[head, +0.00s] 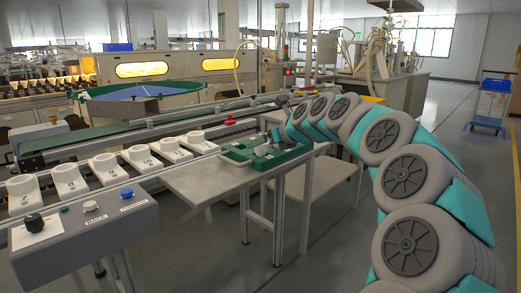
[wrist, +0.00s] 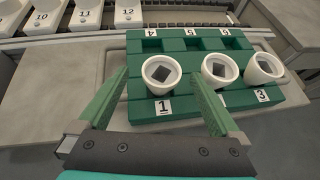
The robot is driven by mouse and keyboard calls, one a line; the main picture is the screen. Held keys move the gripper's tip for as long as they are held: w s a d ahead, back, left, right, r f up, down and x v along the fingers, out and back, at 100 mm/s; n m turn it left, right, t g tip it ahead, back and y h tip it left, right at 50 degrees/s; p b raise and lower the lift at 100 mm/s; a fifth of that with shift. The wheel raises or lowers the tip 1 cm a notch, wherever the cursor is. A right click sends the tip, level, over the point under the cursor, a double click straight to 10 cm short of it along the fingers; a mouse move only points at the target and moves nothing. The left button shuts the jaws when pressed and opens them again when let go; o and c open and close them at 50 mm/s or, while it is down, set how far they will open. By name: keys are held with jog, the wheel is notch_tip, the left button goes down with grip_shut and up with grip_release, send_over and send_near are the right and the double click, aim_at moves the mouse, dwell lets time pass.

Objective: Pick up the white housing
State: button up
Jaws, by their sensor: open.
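A green tray (wrist: 182,45) with numbered pockets lies on a grey table. Three white cup-shaped housings with dark square insides sit along its near row. In the head view the tray (head: 236,157) is small and partly behind my arm.
The far-row pockets, labelled 4 to 6, look empty. A conveyor (head: 200,160) with several numbered white holders (head: 143,157) runs beside the grey table (head: 200,180). A control box (head: 90,225) with a knob and buttons stands at the front left. Bare table lies left of the tray.

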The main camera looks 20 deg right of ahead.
jog(key=x, duration=0.3)
jog(key=shift+w+d+f, duration=0.1)
jog(key=c, duration=1.4)
